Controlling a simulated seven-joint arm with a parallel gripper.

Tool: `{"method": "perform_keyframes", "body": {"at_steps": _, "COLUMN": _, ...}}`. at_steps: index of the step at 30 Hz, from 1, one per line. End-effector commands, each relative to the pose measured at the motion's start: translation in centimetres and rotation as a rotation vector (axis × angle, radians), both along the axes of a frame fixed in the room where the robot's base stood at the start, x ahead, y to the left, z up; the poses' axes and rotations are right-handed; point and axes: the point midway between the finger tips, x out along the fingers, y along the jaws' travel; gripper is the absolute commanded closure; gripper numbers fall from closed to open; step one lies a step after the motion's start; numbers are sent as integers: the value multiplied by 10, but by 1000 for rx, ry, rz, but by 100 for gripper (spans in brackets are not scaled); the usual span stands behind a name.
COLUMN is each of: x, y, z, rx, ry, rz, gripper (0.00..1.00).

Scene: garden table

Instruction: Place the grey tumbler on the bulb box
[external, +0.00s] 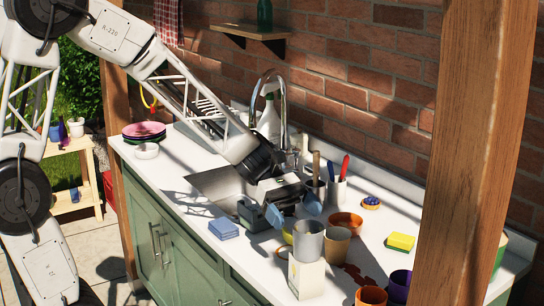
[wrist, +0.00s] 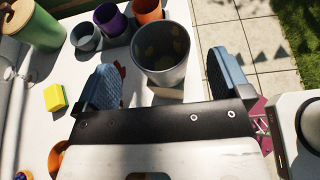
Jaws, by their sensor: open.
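The grey tumbler (external: 308,243) stands upright on top of the pale bulb box (external: 305,278) near the counter's front edge. In the wrist view the tumbler (wrist: 162,55) is seen from above, ahead of the palm and between the two blue fingers. Part of the box (wrist: 168,94) shows below it. My gripper (external: 293,211) is open, with its fingers spread apart; it also shows in the wrist view (wrist: 163,80). In the external view the fingers are just behind and above the tumbler, with nothing held.
A purple cup (external: 398,287), an orange cup (external: 371,297) and a yellow sponge (external: 401,241) are farther right. A utensil holder (external: 336,189) stands behind. A blue block (external: 223,228) lies left.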

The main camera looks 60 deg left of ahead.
Motion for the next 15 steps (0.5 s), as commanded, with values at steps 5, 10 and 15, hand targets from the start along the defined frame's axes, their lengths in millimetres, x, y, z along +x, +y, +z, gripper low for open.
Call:
{"method": "perform_keyframes", "body": {"at_steps": 5, "x": 0, "y": 20, "z": 8, "rx": 0, "ry": -1, "rz": 3, "gripper": 4}}
{"method": "perform_keyframes", "body": {"at_steps": 10, "x": 0, "y": 37, "z": 15, "rx": 1, "ry": -1, "rz": 2, "gripper": 4}}
{"method": "perform_keyframes", "body": {"at_steps": 15, "x": 1, "y": 52, "z": 21, "rx": 1, "ry": 0, "rz": 1, "gripper": 4}}
